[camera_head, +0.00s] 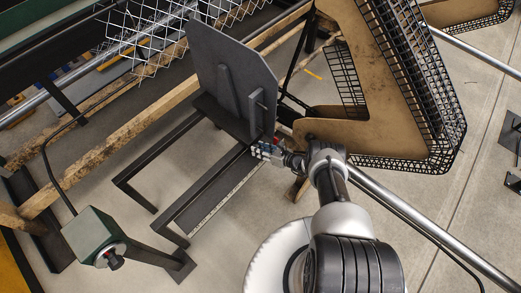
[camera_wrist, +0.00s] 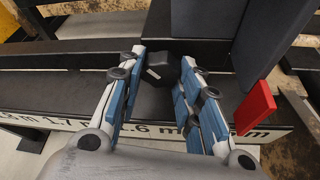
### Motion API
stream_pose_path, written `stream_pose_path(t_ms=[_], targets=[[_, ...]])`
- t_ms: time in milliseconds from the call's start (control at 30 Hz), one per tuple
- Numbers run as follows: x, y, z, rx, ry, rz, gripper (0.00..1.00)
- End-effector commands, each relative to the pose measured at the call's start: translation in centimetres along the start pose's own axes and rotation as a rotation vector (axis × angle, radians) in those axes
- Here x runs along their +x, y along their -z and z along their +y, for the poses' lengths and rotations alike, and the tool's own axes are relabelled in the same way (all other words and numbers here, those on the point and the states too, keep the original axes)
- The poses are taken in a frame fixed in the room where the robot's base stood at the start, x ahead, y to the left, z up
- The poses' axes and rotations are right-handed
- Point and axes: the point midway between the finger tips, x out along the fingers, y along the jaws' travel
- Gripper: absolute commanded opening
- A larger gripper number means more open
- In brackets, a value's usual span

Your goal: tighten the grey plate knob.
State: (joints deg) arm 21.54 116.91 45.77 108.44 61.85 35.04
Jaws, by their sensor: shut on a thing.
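The grey plate (camera_head: 225,65) stands upright on a dark frame in the upper middle of the head view. Its lower part shows at the top of the wrist view (camera_wrist: 205,18). The dark, faceted plate knob (camera_wrist: 158,72) sits at the plate's foot, above the scale strip. My gripper (camera_wrist: 163,60) reaches it from the front, with one blue-padded finger on each side, shut on the knob. In the head view my gripper (camera_head: 262,151) is at the plate's lower right corner, and the knob cannot be made out there.
A red tab (camera_wrist: 256,108) is close right of my gripper. A scale strip (camera_head: 215,196) with metre marks runs along the dark rail. A tan panel with black mesh (camera_head: 395,120) stands to the right. A green box (camera_head: 92,236) is at lower left. Wire mesh (camera_head: 150,35) lies behind.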

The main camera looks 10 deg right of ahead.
Motion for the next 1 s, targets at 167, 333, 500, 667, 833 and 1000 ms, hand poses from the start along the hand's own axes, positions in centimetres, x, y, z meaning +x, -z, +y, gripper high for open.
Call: stream_pose_path(t_ms=[167, 333, 500, 667, 833, 1000], targets=[[0.0, 0.02, 0.02, -0.001, 0.0, 0.001, 0.35], [0.0, 0.01, 0.01, -0.002, 0.0, 0.001, 0.46], [0.0, 0.01, 0.01, -0.002, 0.001, 0.001, 0.52], [0.01, 0.0, 0.0, -0.002, 0.001, 0.001, 0.52], [0.03, -0.03, 0.04, -0.023, 0.009, 0.0, 0.52], [0.06, -0.01, 0.14, -0.108, 0.044, 0.0, 0.52]])
